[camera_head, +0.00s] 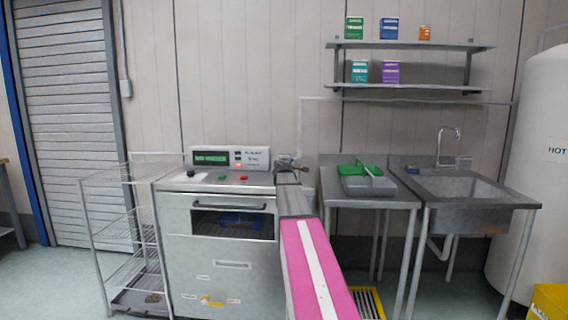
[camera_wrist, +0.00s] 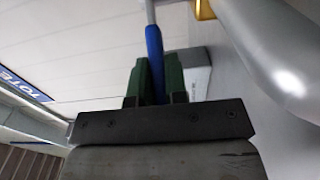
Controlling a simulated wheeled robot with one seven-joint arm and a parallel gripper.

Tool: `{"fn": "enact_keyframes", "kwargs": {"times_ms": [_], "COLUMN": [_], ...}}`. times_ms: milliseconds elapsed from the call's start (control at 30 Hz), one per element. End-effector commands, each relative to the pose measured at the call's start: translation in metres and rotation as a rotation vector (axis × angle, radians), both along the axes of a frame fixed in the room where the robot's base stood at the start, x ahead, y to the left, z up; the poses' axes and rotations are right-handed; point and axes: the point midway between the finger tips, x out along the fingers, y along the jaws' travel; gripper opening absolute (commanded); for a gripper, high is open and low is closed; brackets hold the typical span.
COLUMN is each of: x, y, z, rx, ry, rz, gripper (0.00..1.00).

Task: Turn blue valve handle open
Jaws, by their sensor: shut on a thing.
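The blue valve handle (camera_wrist: 154,45) shows in the wrist view as a slim blue lever. It runs down between the green fingers of my gripper (camera_wrist: 155,78), which is shut on it. The handle's lower end is hidden by the fingers, and a pale metal stem continues above it. A brass-coloured fitting (camera_wrist: 205,9) shows at the top. In the head view my gripper (camera_head: 288,172) is at the pipe behind the right edge of the steel cabinet. The handle is too small and covered there to make out.
A thick pale pipe (camera_wrist: 268,45) curves close by on the right in the wrist view. In the head view, the steel cabinet (camera_head: 187,262) with its control box (camera_head: 229,157) stands left of my arm. A steel table (camera_head: 335,200) with a grey-green tote and a sink (camera_head: 470,190) stand right.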

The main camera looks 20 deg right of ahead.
Motion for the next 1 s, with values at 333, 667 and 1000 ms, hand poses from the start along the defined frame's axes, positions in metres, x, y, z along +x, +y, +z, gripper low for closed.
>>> {"fn": "enact_keyframes", "kwargs": {"times_ms": [333, 667, 1000], "x": [0.0, -0.008, -0.058], "y": [0.001, 0.005, 0.029], "z": [0.0, 0.0, -0.001], "rx": [0.001, 0.0, 0.0], "ry": [0.0, 0.0, 0.0], "rz": [0.001, 0.001, 0.001], "gripper": [0.39, 0.39, 0.39]}}
